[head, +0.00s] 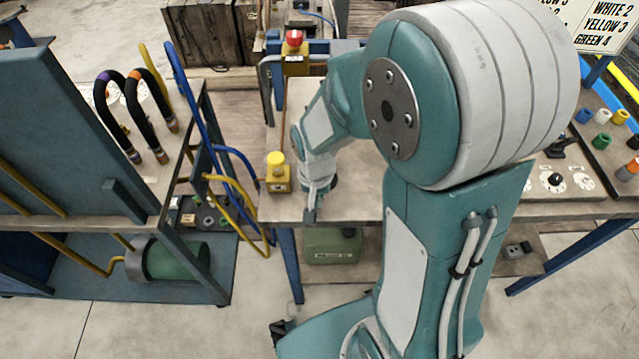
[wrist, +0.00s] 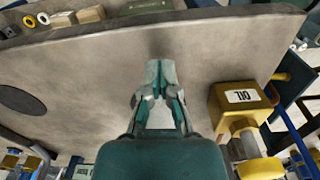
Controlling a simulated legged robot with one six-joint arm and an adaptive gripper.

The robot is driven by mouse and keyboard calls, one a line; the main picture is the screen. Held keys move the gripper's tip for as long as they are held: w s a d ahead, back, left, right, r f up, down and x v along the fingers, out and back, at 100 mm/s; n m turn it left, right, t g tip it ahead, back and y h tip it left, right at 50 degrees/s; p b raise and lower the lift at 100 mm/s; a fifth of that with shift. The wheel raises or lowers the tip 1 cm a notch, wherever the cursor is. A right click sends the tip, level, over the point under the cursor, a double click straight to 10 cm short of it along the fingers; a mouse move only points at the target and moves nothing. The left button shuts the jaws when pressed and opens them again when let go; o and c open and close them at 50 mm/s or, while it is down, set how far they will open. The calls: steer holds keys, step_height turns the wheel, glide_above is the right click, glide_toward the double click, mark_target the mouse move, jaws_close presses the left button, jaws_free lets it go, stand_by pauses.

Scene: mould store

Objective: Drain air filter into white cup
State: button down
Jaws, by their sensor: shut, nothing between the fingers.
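My gripper (wrist: 158,85) is shut and empty, low over the grey bench top. In the head view my gripper (head: 311,212) points down near the bench's front edge. A yellow unit labelled OIL (wrist: 240,97) stands to its right in the wrist view, apart from the fingers. In the head view a yellow unit with a yellow knob (head: 278,175) stands at the bench's left edge. I cannot make out an air filter for certain. A small white cup (head: 602,141) stands on the right bench among coloured ones. My arm hides much of the middle bench.
A blue-framed cart (head: 195,185) with black and coloured hoses stands left, its hoses hanging in the gap. A red-buttoned yellow box (head: 294,50) is at the bench's back. Blue (head: 583,116), yellow (head: 620,117) and green (head: 602,142) cups stand right. A sign (head: 605,25) is behind.

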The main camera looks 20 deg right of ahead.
steer(key=w, duration=0.1)
steer(key=w+d, duration=0.1)
steer(key=w, duration=0.1)
steer(key=shift+w+d+f, duration=0.25)
steer(key=shift+w+d, duration=0.05)
steer(key=shift+d, duration=0.05)
steer(key=shift+w+d, duration=0.1)
steer(key=shift+d, duration=0.2)
steer(key=shift+w+a, duration=0.1)
steer(key=shift+a, duration=0.15)
steer(key=shift+w+d, duration=0.1)
steer(key=shift+w, duration=0.6)
steer(key=shift+w+d+r, duration=0.1)
steer(key=shift+d, duration=0.1)
